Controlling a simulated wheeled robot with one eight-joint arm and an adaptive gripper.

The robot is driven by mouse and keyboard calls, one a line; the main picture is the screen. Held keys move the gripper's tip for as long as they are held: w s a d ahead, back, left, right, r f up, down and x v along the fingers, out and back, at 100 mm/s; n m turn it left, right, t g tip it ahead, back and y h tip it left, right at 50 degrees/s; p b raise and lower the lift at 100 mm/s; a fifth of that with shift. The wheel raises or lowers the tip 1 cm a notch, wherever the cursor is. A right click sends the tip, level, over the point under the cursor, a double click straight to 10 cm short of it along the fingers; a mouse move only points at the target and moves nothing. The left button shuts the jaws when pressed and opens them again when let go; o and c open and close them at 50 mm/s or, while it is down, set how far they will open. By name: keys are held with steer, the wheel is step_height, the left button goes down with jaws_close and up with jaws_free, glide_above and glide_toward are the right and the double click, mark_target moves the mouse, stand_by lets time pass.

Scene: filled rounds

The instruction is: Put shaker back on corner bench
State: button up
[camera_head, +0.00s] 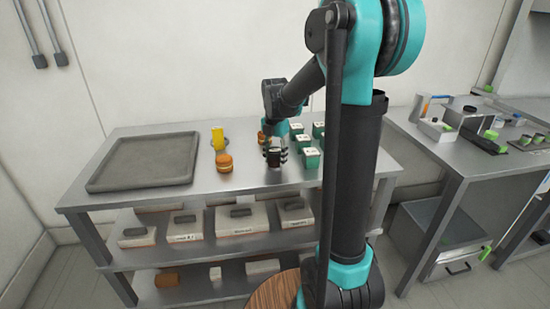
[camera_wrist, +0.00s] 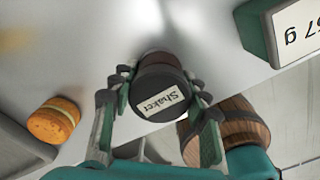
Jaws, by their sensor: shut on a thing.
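The shaker (camera_wrist: 157,88) is a dark, round container with a white "Shaker" label, seen close in the wrist view. My gripper (camera_head: 276,154) is shut around it, with fingers on both sides. In the head view the shaker (camera_head: 273,158) is a small dark shape over the right half of a steel bench (camera_head: 205,190). I cannot tell whether its base touches the top. The bench stands against the wall, near the room corner at left. No bench in view is marked as the corner bench.
Several green labelled boxes (camera_head: 309,158) stand close right of the gripper. An orange round item (camera_head: 223,162) and a yellow item (camera_head: 217,138) stand left. A grey tray (camera_head: 147,187) fills the bench's left part. Another steel bench (camera_head: 455,160) with equipment is at right.

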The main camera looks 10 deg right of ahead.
mark_target(275, 150)
steer(key=o, duration=1.2)
steer(key=shift+o, duration=0.2)
step_height(275, 150, up, 12)
steer(key=shift+r, duration=0.1)
